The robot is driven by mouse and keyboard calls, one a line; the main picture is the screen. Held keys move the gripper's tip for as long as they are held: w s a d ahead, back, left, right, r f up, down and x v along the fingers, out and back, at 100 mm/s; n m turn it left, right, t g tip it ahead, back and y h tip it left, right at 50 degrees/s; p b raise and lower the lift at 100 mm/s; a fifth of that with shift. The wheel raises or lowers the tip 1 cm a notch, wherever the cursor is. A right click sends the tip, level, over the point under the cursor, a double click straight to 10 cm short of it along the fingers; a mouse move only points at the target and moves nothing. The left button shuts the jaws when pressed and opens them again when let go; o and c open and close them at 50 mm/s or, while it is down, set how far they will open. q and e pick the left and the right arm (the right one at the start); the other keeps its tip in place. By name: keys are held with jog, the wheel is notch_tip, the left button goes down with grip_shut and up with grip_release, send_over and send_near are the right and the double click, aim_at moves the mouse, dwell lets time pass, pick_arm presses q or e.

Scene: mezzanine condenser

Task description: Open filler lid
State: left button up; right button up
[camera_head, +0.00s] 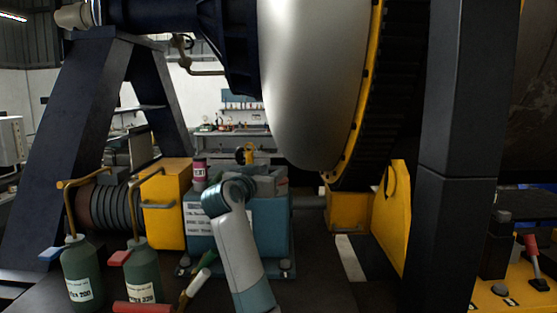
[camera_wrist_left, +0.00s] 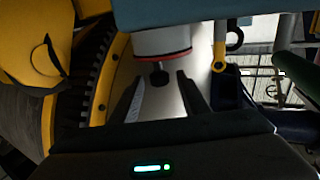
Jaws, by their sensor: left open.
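The filler (camera_wrist_left: 162,42) is a pale cylinder with a red ring on the blue-grey tank. It shows in the left wrist view, where the picture appears upside down. A dark round knob (camera_wrist_left: 159,74) sticks out of its end, which I take to be the lid's. My left gripper (camera_wrist_left: 160,90) is open, with one finger on each side of the knob and no visible contact. In the head view the left gripper (camera_head: 266,182) is over the top of the blue tank (camera_head: 268,228), and the filler is hard to make out there. My right gripper is not in view.
A yellow ring-handled part (camera_head: 245,153) stands behind the gripper. Two green bottles (camera_head: 82,272) with bent spouts stand front left. A dark column (camera_head: 455,150) rises at right.

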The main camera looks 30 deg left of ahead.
aim_at(275, 169)
pick_arm(q)
jog(key=w, duration=0.1)
jog(key=w+p, duration=0.1)
jog(key=w, duration=0.2)
jog(key=shift+a+r+p, duration=0.1)
jog(key=shift+a+p, duration=0.2)
jog(key=shift+p, duration=0.05)
jog(key=shift+w+a, duration=0.1)
jog(key=shift+w, duration=0.65)
jog(key=shift+c, duration=0.4)
grip_shut()
